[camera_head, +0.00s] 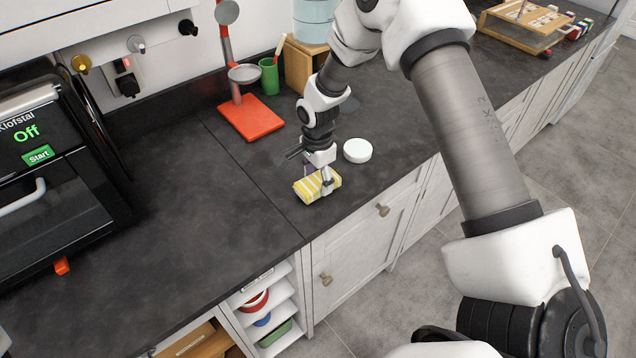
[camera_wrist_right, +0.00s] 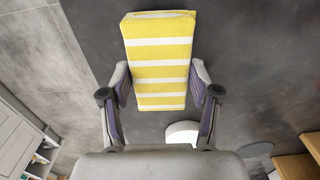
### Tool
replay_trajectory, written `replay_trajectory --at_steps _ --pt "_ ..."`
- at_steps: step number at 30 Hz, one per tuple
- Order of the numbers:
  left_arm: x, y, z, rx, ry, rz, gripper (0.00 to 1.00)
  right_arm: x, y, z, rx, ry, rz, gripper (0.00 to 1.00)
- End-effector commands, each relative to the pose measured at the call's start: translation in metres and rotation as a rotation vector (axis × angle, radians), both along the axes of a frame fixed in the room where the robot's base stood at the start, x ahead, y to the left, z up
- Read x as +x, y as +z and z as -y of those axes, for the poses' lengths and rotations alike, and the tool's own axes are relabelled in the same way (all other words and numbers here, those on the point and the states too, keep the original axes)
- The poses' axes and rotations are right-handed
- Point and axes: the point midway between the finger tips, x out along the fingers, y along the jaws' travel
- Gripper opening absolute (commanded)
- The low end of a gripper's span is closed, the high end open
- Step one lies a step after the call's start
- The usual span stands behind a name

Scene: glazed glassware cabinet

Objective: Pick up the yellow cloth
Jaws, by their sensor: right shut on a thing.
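The yellow cloth (camera_head: 306,190) is folded into a block with white stripes. It is at the counter's front edge in the head view. In the right wrist view the cloth (camera_wrist_right: 158,52) lies between the two fingers. My right gripper (camera_head: 326,184) points down at the cloth and is shut on it, and its fingers (camera_wrist_right: 160,95) press both long sides near one end. I cannot tell whether the cloth is clear of the counter. My left gripper is not in view.
A white round object (camera_head: 357,150) stands on the dark counter (camera_head: 215,215) close to my right gripper. Behind are a red stand (camera_head: 250,117) and a green cup (camera_head: 269,77). A black oven (camera_head: 50,190) is at left. The counter between oven and cloth is clear.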

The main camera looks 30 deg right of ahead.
Motion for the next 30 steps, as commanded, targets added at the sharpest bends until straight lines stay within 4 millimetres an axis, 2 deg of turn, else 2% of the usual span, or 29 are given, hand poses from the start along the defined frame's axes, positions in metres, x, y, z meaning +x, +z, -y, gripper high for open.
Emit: replay_trajectory --at_steps 5,11,18,21,25,30 --pt "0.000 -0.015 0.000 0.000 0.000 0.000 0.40 -0.002 0.019 -0.004 0.000 0.002 0.001 0.29" --pt "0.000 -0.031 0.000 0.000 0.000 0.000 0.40 -0.029 0.022 -0.041 -0.003 0.005 0.000 0.29" --pt "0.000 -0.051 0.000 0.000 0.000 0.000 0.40 -0.072 0.030 -0.100 -0.007 0.004 0.001 0.29" --pt "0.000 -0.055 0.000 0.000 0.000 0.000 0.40 -0.083 0.032 -0.116 -0.006 0.002 0.001 0.29" --pt "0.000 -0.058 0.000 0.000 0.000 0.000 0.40 -0.091 0.035 -0.127 -0.003 0.001 0.001 0.29" --pt "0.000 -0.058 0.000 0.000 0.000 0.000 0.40 -0.093 0.036 -0.130 0.000 0.000 0.001 0.29"
